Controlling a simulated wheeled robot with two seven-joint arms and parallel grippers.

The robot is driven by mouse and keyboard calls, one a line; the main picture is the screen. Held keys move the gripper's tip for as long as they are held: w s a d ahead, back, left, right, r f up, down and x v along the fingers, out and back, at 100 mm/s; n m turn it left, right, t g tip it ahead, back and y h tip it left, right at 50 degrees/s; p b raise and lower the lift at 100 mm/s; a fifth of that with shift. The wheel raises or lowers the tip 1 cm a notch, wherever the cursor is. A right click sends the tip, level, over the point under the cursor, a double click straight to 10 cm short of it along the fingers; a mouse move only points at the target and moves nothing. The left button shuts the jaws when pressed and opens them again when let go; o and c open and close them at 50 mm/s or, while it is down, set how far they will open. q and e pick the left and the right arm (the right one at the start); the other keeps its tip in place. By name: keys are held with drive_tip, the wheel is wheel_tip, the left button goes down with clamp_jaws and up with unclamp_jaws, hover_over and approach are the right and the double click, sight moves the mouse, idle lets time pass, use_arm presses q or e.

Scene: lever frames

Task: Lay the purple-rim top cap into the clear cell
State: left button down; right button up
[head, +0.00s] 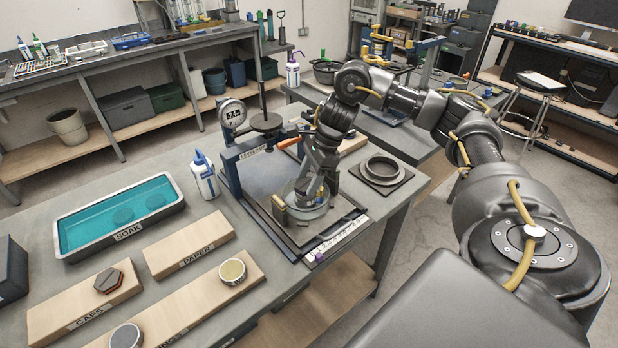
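The clear cell (318,211), a low see-through cylinder, stands on the dark square plate of the blue-framed press. My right gripper (303,197) comes down from above, with its fingers at the top of the cell. The gripper body and the cell wall hide most of what is between the fingers, so I cannot tell whether it holds anything. I cannot make out a purple-rim top cap. My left gripper is out of view.
The press (229,172) with its dial gauge (68,124) stands left of the gripper. A SOAK tray (168,213) holds teal liquid and two dark discs. The PAPER board (190,244) is bare. A filled ring (233,272), a white-blue bottle (205,179) and a metal ring (383,168) stand nearby.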

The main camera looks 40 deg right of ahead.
drive_tip(key=o, duration=0.4)
drive_tip(key=p+v, duration=0.3)
drive_tip(key=v, duration=0.7)
drive_tip(key=shift+s+d+r, duration=0.1)
drive_tip(key=shift+d+r, duration=0.15)
drive_tip(key=shift+r, duration=0.1)
